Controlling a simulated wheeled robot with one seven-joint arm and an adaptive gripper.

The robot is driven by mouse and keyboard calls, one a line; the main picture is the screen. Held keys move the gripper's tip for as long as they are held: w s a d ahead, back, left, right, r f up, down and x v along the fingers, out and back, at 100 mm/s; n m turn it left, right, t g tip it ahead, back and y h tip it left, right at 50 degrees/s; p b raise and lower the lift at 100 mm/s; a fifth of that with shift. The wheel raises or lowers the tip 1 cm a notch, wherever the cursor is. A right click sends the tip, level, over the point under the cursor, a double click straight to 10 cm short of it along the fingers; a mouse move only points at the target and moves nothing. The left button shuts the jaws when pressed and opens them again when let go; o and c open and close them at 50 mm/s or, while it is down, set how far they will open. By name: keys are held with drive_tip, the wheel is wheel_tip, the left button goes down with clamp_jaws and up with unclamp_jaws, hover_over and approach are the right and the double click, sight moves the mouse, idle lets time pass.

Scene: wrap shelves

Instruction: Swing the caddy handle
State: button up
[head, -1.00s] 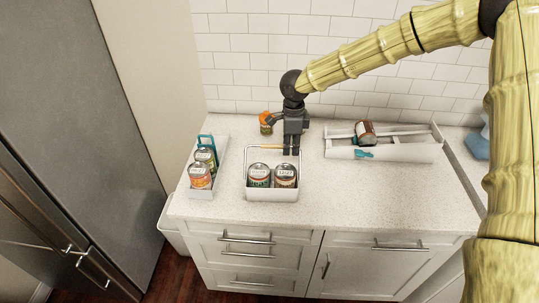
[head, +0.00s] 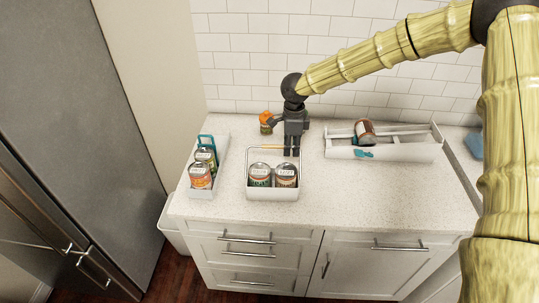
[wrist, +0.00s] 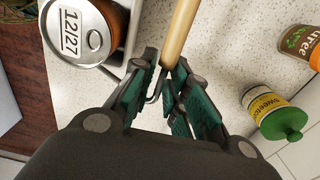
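The white caddy (head: 272,194) stands on the counter with two cans in it. Its handle (head: 271,147) is a pale wooden grip on thin wire arms, along the caddy's back side. My gripper (head: 292,152) points down at the right end of the grip. In the wrist view the wooden handle (wrist: 180,32) runs up from between my fingertips (wrist: 166,68), with a bent wire beside the left finger. The fingers are close together around the handle's end; I cannot tell if they press on it. One can shows as a lid marked 12/27 (wrist: 83,30).
A narrow white tray (head: 207,193) with cans and a teal handle stands to the left. A white tray (head: 400,153) with a tipped can (head: 364,132) is at the right. An orange jar (head: 266,122) stands behind; a green-lidded jar (wrist: 272,112) shows in the wrist view. The front right counter is clear.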

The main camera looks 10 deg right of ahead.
drive_tip(key=shift+o, duration=0.4)
drive_tip(key=shift+r, duration=0.1)
drive_tip(key=shift+r+p, duration=3.05)
drive_tip(key=shift+r, duration=0.4)
drive_tip(key=shift+f, duration=0.1)
